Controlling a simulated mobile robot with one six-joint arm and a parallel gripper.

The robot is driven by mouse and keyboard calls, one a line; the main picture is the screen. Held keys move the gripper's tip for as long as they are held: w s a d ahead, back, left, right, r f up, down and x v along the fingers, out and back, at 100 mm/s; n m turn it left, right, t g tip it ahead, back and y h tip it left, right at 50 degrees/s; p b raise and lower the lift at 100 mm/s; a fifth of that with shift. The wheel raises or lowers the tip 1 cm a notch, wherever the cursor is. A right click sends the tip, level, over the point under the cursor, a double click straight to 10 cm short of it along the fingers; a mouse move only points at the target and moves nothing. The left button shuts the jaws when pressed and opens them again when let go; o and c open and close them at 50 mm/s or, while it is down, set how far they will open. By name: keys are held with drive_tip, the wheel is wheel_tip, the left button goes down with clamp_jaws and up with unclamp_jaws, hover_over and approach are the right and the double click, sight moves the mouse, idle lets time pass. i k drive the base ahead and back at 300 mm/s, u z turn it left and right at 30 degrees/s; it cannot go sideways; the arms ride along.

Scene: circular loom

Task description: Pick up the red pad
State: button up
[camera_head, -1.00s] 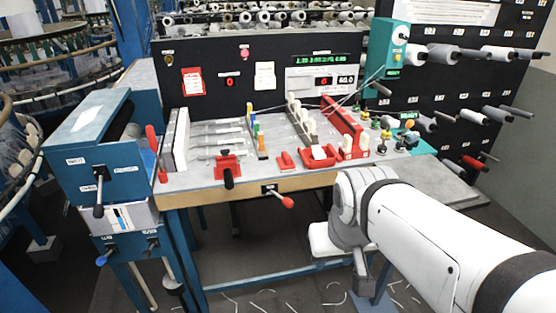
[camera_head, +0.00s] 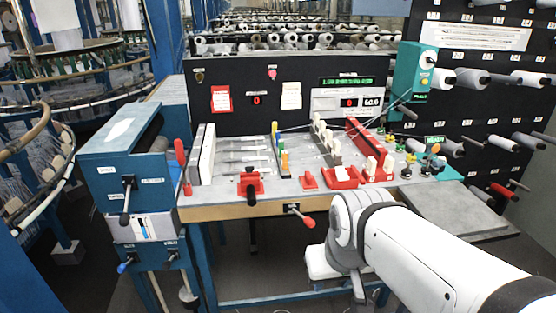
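A small red pad-like block (camera_head: 309,180) lies on the grey worktop, right of the red clamp with a black handle. Beside it on the right is a red tray (camera_head: 339,184) with a white piece on it. I cannot tell for certain which red piece is the pad. My arm reaches in from the lower right, and its end (camera_head: 357,287) hangs down in front of the table, below the worktop edge and apart from the red pieces. Its fingers cannot be made out clearly.
The grey worktop (camera_head: 232,185) has a wooden front edge with a red-tipped lever (camera_head: 308,221) sticking out. A red clamp (camera_head: 250,183), upright combs and a long red bar (camera_head: 366,135) crowd it. A blue machine (camera_head: 125,155) stands left; thread spools fill the right wall.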

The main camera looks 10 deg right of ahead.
sight(308, 182)
drive_tip(key=u, duration=0.25)
drive_tip(key=i, duration=1.4)
drive_tip(key=z, duration=0.3)
